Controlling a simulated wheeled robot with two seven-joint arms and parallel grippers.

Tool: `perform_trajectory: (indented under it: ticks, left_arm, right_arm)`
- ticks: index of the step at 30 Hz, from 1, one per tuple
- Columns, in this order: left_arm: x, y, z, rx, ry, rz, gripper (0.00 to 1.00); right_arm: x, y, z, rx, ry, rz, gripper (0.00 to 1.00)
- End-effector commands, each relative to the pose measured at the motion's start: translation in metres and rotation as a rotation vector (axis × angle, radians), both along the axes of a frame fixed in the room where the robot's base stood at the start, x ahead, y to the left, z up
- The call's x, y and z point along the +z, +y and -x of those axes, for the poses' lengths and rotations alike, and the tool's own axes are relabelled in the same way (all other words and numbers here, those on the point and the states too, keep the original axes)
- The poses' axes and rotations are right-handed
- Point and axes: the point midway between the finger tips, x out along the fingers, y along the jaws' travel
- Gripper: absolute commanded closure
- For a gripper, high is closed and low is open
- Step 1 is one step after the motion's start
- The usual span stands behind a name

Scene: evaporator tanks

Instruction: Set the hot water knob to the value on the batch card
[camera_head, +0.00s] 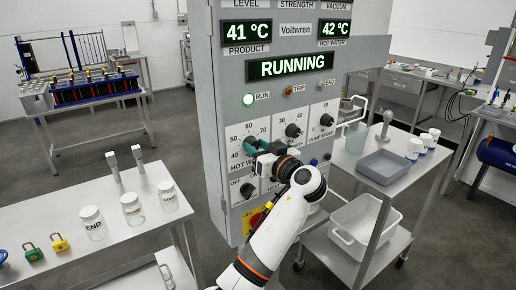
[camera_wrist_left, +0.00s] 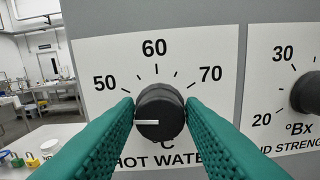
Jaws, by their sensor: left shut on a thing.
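The hot water knob (camera_wrist_left: 160,108) is black and round, on a white dial plate (camera_wrist_left: 95,60) marked 50, 60 and 70 in the left wrist view. Its white pointer line points left, slightly low. The head view also shows a 40 mark on this dial. My left gripper (camera_head: 251,144) is shut on the knob, its green fingers on either side of it. In the head view the gripper hides most of the knob. The HOT WATER display (camera_head: 334,29) reads 42 °C. I see no readable batch card. My right gripper is not in view.
The panel (camera_head: 207,120) shows RUNNING and PRODUCT 41 °C. Another knob (camera_head: 293,130) and the pump speed knob (camera_head: 326,119) sit to the right. A bench with jars (camera_head: 132,209) stands left, a cart with a grey tray (camera_head: 384,166) right.

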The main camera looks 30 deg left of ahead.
Motion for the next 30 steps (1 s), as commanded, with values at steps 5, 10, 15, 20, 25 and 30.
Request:
perform_trajectory:
  ticks: [5, 10, 15, 20, 25, 30]
  left_arm:
    - [0.0, 0.0, 0.0, 0.001, 0.113, -0.046, 0.87]
    - [0.001, -0.001, -0.001, -0.001, 0.258, -0.107, 0.87]
    - [0.001, -0.001, -0.002, -0.001, 0.408, -0.169, 0.87]
    - [0.001, -0.001, -0.002, 0.0, 0.548, -0.228, 0.87]
    - [0.002, -0.002, -0.003, -0.001, 0.698, -0.29, 0.87]
    - [0.001, -0.002, -0.003, -0.001, 0.848, -0.352, 0.87]
  right_arm:
    - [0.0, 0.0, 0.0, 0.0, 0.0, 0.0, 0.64]
    - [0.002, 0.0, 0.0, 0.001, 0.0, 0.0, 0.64]
    - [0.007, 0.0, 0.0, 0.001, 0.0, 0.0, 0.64]
    - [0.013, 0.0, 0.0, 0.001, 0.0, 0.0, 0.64]
    - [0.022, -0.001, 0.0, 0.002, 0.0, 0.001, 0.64]
    - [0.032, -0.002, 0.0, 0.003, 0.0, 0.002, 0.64]
